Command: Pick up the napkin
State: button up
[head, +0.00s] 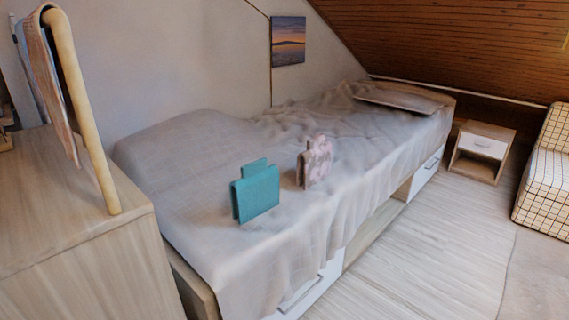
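A teal folded cloth (258,194) stands upright on the near part of the bed, with a lower front fold and a taller back part. A pale pink patterned folded cloth (318,163) stands upright behind it and to the right, apart from it. Either could be the napkin; I cannot tell which. Both rest on the grey-beige bedspread (200,215). A patterned cloth (47,90) also hangs over a wooden bar at the left. My gripper is not in view.
A wooden dresser (70,230) stands at the near left, with a slanted wooden bar (85,120) above it. The bed has white drawers (425,178) below. A nightstand (482,150) and checked seat (545,180) stand at the right. Wood floor (430,230) beside the bed is clear.

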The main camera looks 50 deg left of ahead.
aim_at(313, 165)
jog(key=u, duration=0.9)
jog(key=i, duration=1)
jog(key=u, duration=0.05)
